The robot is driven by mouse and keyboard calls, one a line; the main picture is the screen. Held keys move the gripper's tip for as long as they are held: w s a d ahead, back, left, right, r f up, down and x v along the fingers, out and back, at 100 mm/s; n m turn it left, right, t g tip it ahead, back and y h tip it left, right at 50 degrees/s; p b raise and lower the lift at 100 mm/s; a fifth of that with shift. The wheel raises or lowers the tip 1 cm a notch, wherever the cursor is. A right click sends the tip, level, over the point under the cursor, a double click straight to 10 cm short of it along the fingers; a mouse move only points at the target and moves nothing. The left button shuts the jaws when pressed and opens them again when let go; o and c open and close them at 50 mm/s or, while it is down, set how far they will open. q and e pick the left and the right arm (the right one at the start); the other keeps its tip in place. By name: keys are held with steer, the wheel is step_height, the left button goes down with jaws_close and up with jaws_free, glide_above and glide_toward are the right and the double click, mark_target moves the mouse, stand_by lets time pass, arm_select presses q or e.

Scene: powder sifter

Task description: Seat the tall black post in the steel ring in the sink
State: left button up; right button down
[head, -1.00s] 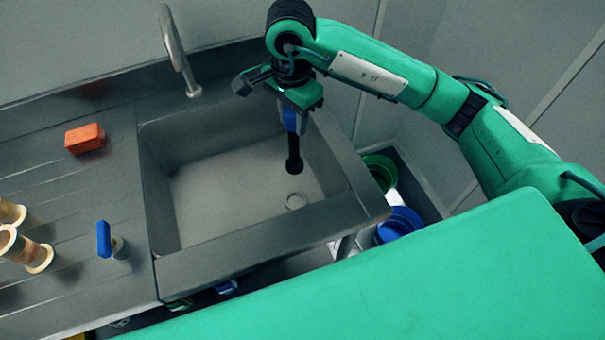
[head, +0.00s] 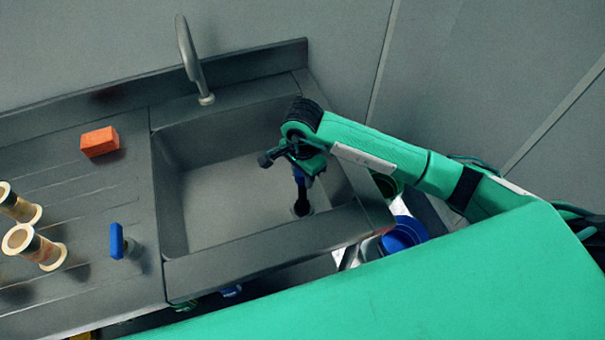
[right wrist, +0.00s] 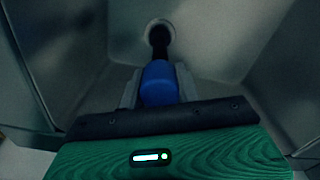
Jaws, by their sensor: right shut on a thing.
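The tall black post (head: 301,203) has a blue upper part, and my right gripper (head: 299,178) is shut on that part. In the right wrist view, the blue part (right wrist: 158,84) sits between the fingers and the black shaft points away. The steel ring (right wrist: 166,24) lies on the sink floor, and the post's lower end overlaps its opening. In the head view, the post stands nearly upright at the ring's place, mostly covering it. I cannot tell whether the tip is inside the ring or just above it. My left gripper is out of view.
The sink (head: 225,205) has walls close around my right arm; its left floor is clear. A faucet (head: 190,60) stands behind. An orange block (head: 99,141), a blue-handled item (head: 117,241) and cream-ended spools (head: 35,247) are on the drainboard. Blue tubs (head: 405,234) stand below right.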

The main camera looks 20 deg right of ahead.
steer(key=shift+f, duration=0.4)
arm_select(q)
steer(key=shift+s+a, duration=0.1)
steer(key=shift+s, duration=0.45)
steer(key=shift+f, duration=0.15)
arm_select(e)
steer(key=shift+f, duration=0.15)
steer(key=c, duration=1.3)
jaws_free()
steer(key=shift+c, duration=0.2)
steer(key=o, duration=0.3)
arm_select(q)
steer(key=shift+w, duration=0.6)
arm_select(e)
steer(key=shift+o, duration=0.2)
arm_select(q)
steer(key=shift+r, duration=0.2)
